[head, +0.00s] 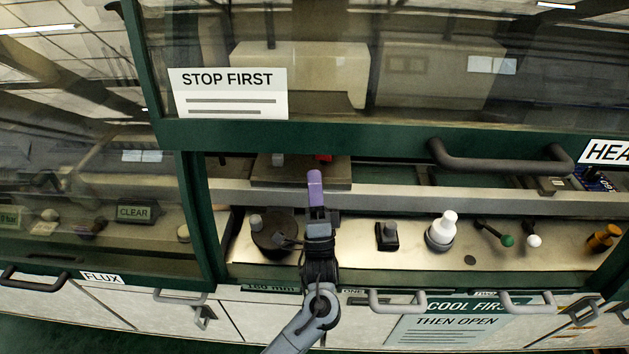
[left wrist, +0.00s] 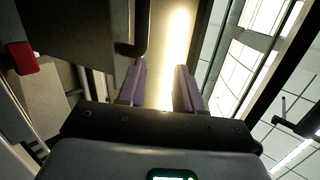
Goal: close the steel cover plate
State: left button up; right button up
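A dark grey plate (head: 300,176), which looks like the steel cover plate, sits behind the lower rail in the opening under the raised glass sash. A small pale knob (head: 278,160) and a red piece (head: 323,157) show at it. I cannot tell clearly how far open it is. My left gripper (head: 315,182) is in front of the plate, its purple fingers pointing up toward its right part. In the left wrist view the fingers (left wrist: 160,88) are apart with nothing between them. A dark flat panel (left wrist: 85,40) is close beside the left finger; contact is unclear. My right gripper is not in view.
The steel ledge below holds a round dark fixture (head: 272,235), a black block knob (head: 387,236), a white-topped knob (head: 442,232), green and white ball levers (head: 507,240) and an amber bottle-like item (head: 603,238). The sash handle (head: 500,158) hangs above right.

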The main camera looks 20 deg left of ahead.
pick_arm(q)
jog(key=shift+o, duration=1.3)
jog(key=shift+w, duration=0.1)
notch_tip(320, 180, down, 3)
jog(key=w+g+h, duration=0.2)
jog(key=w, duration=0.1)
jog(key=s+a+r+m+g+h+p, duration=0.15)
jog(key=r+p, duration=0.25)
jog(key=p, duration=0.6)
jog(key=s+a+r+g+h+p, duration=0.1)
jog(key=a+r+g+h+p, duration=0.2)
jog(key=p, duration=0.8)
jog(key=s+r+m+g+h+p, duration=0.1)
jog(key=s+r+g+p, duration=0.2)
jog(key=p, duration=0.7)
jog(key=x, duration=0.3)
jog(key=r+x, duration=0.1)
jog(key=x, duration=0.7)
jog(key=shift+w+r+p, duration=0.2)
jog(key=shift+r+p, duration=0.2)
grip_shut()
